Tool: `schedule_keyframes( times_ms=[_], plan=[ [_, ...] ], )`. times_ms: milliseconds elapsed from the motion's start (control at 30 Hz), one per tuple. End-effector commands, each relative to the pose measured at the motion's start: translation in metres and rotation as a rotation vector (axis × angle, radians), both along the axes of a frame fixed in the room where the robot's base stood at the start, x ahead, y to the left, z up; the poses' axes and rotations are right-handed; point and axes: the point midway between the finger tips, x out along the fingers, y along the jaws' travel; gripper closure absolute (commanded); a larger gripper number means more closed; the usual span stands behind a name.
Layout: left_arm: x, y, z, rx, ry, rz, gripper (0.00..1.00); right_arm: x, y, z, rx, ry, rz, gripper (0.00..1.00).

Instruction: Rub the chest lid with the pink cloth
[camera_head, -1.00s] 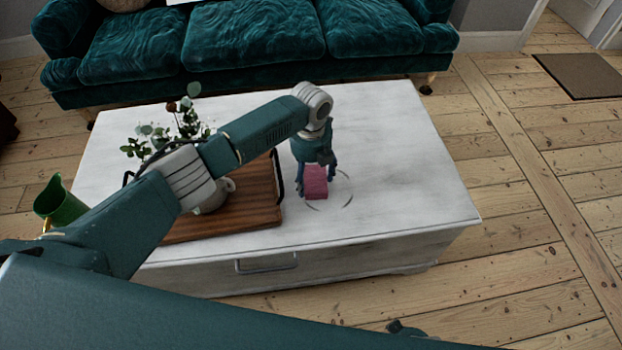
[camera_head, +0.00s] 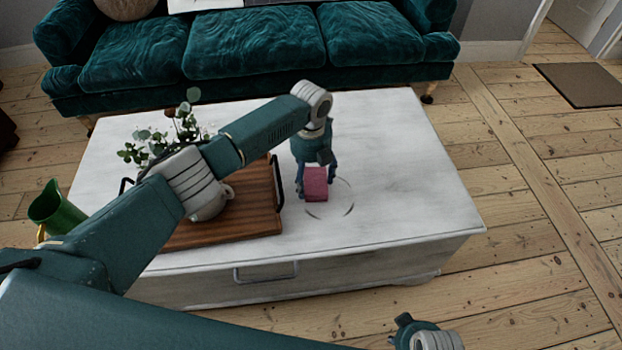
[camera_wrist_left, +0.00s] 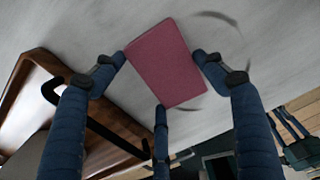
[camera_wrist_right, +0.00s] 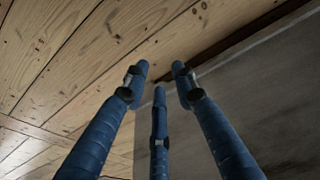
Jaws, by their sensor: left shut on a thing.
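The chest (camera_head: 420,170) has a whitewashed lid and a front handle. The pink cloth (camera_head: 316,187) is a small folded block at the back left part of a broken dark ring mark (camera_head: 347,211) on the lid. My left gripper (camera_head: 316,172) is shut on the cloth from above; the cloth appears to touch the lid. In the left wrist view the cloth (camera_wrist_left: 167,62) sits between the blue fingers, with dark arcs beside it. My right gripper (camera_wrist_right: 160,78) is empty, its fingers apart, with floorboards and a grey surface beyond.
A wooden tray (camera_head: 262,205) with dark handles stands left of the cloth, holding a pale teapot (camera_head: 210,207) and leafy sprigs (camera_head: 185,125). A green jug (camera_head: 57,212) is at far left. A teal sofa (camera_head: 255,45) stands behind. The lid's right side is clear.

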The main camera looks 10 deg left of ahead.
Motion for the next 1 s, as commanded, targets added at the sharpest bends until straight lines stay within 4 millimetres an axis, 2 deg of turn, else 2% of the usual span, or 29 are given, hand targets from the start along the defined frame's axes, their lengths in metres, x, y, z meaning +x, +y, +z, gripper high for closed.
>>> schedule_keyframes(
  times_ms=[433, 1000],
  plan=[
    [0.008, 0.003, -0.002, 0.000, 0.000, 0.001, 0.49, 0.011, 0.001, 0.039, 0.002, -0.025, -0.004, 0.73],
    [0.018, 0.006, -0.003, 0.000, -0.001, 0.000, 0.49, 0.014, 0.000, 0.090, 0.003, -0.050, -0.008, 0.73]
  ],
)
